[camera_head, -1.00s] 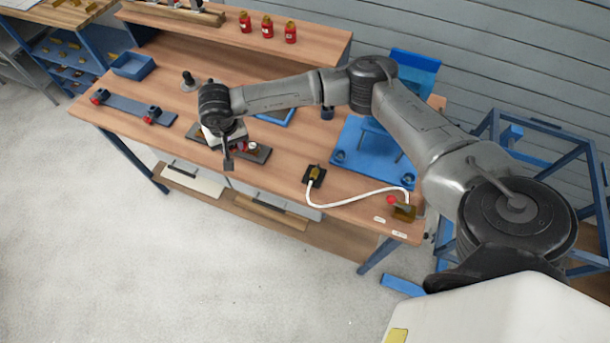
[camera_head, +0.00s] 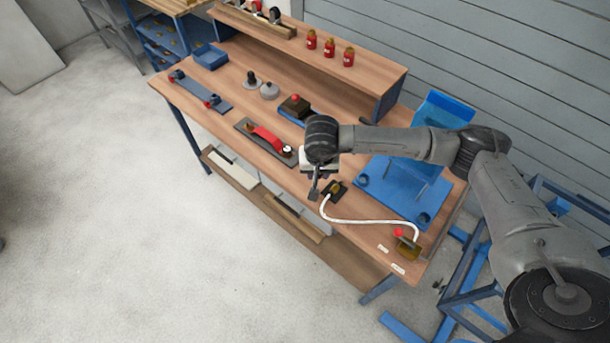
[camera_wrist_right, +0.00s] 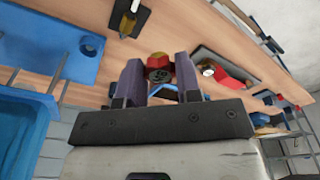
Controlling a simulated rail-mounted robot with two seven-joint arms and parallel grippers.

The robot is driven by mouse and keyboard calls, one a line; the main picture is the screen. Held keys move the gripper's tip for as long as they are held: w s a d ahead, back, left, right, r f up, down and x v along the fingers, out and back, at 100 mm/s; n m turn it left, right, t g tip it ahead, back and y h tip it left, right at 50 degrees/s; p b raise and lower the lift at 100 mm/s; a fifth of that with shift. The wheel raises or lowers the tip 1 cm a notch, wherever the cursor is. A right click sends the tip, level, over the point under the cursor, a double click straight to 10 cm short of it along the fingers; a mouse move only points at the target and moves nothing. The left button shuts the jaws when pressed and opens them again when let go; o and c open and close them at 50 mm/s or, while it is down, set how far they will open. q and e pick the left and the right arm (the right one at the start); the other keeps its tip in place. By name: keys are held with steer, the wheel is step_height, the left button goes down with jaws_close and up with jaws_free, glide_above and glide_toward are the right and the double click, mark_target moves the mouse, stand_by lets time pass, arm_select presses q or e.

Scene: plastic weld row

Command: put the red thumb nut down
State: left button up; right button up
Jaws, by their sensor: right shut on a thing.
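My right gripper (camera_wrist_right: 155,78) is shut on the red thumb nut (camera_wrist_right: 158,64), which shows between its two fingertips in the wrist view. In the head view the right wrist hangs above the front part of the wooden bench (camera_head: 345,222), between a fixture with a red handle (camera_head: 268,138) and a blue plate (camera_head: 400,190). The nut is hidden there. The wrist view shows bench top beyond the nut; I cannot tell the exact gap between them. My left gripper is in neither view.
A black pad with a brass piece (camera_head: 335,189) lies close to the wrist, with a white cable (camera_head: 370,221) running to a brass bracket (camera_head: 408,247). A black block with a red knob (camera_head: 295,106) stands farther back. Red bottles (camera_head: 330,48) line the shelf. Some bench front is bare.

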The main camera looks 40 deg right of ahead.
steer(key=s+d+f+m, duration=0.1)
steer(key=s+d+f, duration=0.1)
steer(key=d, duration=0.2)
glide_above(304, 177)
steer(key=s, duration=0.1)
steer(key=shift+m, duration=0.4)
step_height(304, 177, down, 7)
steer(key=shift+s+r, duration=0.1)
steer(key=shift+w+a+f, duration=0.1)
steer(key=shift+w+f, duration=0.3)
steer(key=shift+w, duration=0.15)
steer(key=shift+f, duration=1.9)
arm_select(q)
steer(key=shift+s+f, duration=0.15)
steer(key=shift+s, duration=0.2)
arm_select(e)
steer(key=shift+f, duration=0.1)
arm_select(q)
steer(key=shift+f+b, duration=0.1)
steer(key=shift+b, duration=0.25)
